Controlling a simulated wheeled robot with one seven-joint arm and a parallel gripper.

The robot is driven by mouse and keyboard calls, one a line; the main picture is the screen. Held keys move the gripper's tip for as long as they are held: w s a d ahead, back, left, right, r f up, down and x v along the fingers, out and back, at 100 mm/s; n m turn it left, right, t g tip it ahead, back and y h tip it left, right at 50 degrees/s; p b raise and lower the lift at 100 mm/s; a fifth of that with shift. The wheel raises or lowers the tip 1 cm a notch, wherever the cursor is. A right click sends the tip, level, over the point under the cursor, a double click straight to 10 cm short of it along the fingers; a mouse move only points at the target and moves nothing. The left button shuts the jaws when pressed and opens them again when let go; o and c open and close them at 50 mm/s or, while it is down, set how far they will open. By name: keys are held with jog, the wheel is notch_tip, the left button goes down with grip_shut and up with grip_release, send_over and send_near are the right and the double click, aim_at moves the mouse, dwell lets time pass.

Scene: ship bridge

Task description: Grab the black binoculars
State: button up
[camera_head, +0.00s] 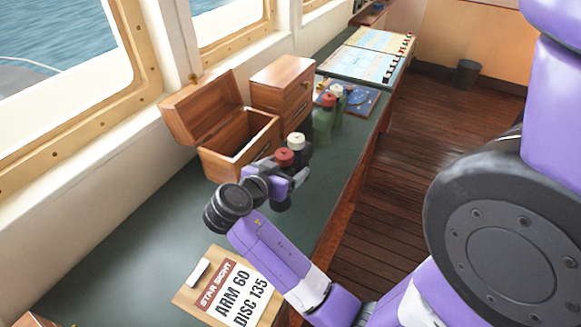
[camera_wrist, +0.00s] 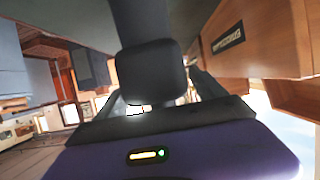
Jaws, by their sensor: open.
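The black binoculars (camera_head: 296,141) stand upright on the dark green counter, with one red and one white cap on top. My gripper (camera_head: 285,176) is right at them, overlapping their near side in the head view. Its jaws are open. The lower part of the binoculars is mostly hidden behind my gripper, so I cannot tell whether the fingers touch them. In the wrist view a dark block and column fill the middle; I cannot tell which part is finger and which is binoculars.
An open wooden box (camera_head: 214,158) stands left of the binoculars, a closed one (camera_head: 283,86) behind. Green binoculars (camera_head: 323,122) stand farther back beside a blue chart (camera_head: 362,101). A "STAR SIGHT" board (camera_head: 224,290) lies in front. The counter's right edge is close.

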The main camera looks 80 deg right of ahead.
jog(key=shift+s+d+f, duration=0.1)
jog(key=shift+d+f, duration=0.05)
jog(key=shift+d, duration=0.1)
grip_shut()
dwell(0.3)
jog(key=shift+r, duration=0.25)
